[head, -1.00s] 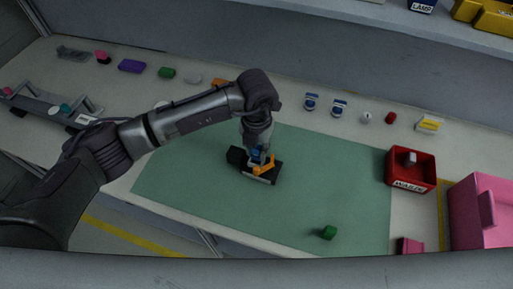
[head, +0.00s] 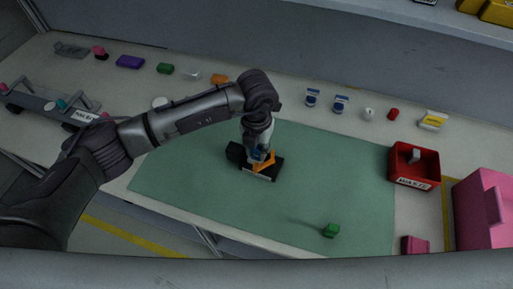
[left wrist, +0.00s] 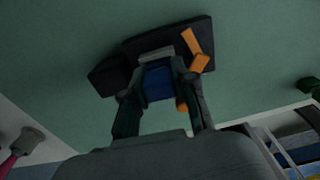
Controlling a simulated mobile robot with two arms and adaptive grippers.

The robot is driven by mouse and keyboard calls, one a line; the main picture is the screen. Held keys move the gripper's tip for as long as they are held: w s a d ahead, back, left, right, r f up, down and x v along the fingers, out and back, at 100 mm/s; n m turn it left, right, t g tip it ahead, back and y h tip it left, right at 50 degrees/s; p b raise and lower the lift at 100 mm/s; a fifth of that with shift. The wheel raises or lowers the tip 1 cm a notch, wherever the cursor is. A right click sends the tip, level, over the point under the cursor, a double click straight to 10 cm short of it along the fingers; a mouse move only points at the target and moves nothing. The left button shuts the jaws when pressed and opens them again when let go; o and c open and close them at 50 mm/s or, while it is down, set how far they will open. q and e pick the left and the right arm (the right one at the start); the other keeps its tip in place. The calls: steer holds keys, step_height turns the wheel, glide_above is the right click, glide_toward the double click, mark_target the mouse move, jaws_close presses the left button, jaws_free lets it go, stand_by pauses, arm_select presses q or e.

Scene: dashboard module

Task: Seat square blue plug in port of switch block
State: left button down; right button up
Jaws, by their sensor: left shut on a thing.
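The black switch block (head: 268,172) lies on the green mat in the head view. It also shows at the top middle of the left wrist view (left wrist: 125,62). An orange part (head: 264,162) stands on the block, and it shows in the left wrist view beside the right finger (left wrist: 195,48). My left gripper (head: 257,156) points down over the block. In the left wrist view its two fingers are shut on the square blue plug (left wrist: 158,82), which is against or just over the block. The port and the plug's lower end are hidden. My right gripper is not in view.
The green mat (head: 330,190) is mostly bare around the block. A green piece (head: 331,230) lies near its front edge. A red waste bin (head: 413,180) and a pink box (head: 485,215) stand at the right. Several small items line the back of the table.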

arm_select(q)
steer(key=shift+f+b, duration=0.35)
steer(key=shift+f, duration=0.05)
steer(key=c, duration=0.8)
jaws_free()
steer(key=shift+c, duration=0.2)
step_height(320, 180, up, 12)
steer(key=shift+r, duration=0.1)
